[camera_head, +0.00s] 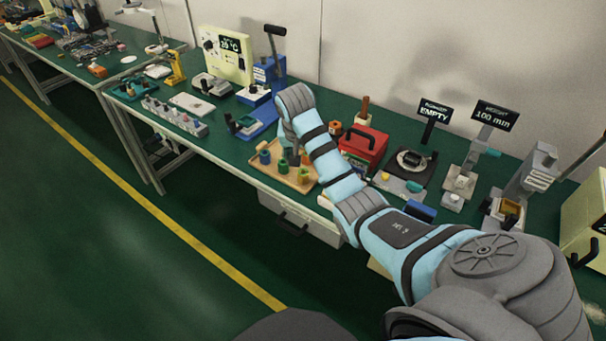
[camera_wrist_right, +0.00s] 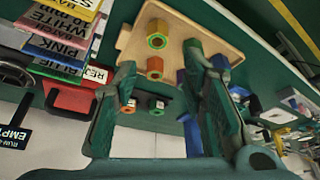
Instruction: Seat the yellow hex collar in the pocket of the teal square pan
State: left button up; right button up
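A yellow hex collar (camera_head: 303,174) stands on a wooden tray (camera_head: 268,173) on the green bench. In the right wrist view it appears as an olive-yellow hex piece (camera_wrist_right: 158,33) with a green-rimmed hole, near the tray's edge. My right gripper (camera_wrist_right: 160,68) is open, with nothing seen held between its fingers. The collar lies beyond the fingertips, apart from them. In the head view my right arm reaches over the tray and its gripper (camera_head: 289,140) is mostly hidden. A teal tray-like item (camera_head: 133,90) is at the bench's left end; I cannot tell whether it is the square pan. My left gripper is not in view.
Other collars stand close by on the tray, including an orange one (camera_wrist_right: 155,68) and a green one (camera_wrist_right: 193,50). A red box (camera_head: 364,146) stands right of the tray, and a blue press (camera_head: 265,85) stands behind. Signs and fixtures crowd the bench's right. The floor aisle is clear.

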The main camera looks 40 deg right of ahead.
aim_at(303, 172)
jog(key=b+x, duration=0.4)
jog(key=x, duration=0.9)
jog(key=shift+s+d+f+b, duration=0.15)
jog(key=shift+d+b, duration=0.1)
jog(key=shift+b, duration=0.1)
grip_shut()
